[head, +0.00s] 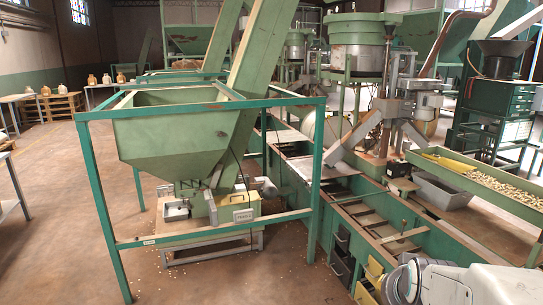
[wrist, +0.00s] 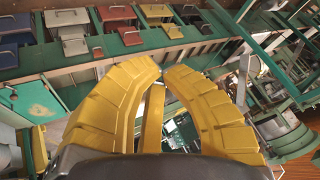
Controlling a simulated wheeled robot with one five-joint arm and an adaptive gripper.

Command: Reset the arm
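My gripper (wrist: 165,66) shows in the wrist view as two yellow, ridged fingers that curve in toward each other. Their tips come together with only a narrow gap, and nothing is held between them. Behind the gripper, the view is tilted and looks over green machinery and a row of coloured bins. In the head view a white and grey part, apparently of my arm, is at the bottom right corner; the gripper itself is not seen there.
A green hopper (head: 168,137) in a green frame stands left of centre, with a conveyor rising from it. A long green trough (head: 400,235) runs to the right, near a grey tub (head: 443,190). Nuts lie on a tray at right. The floor at left (head: 55,235) is mostly clear.

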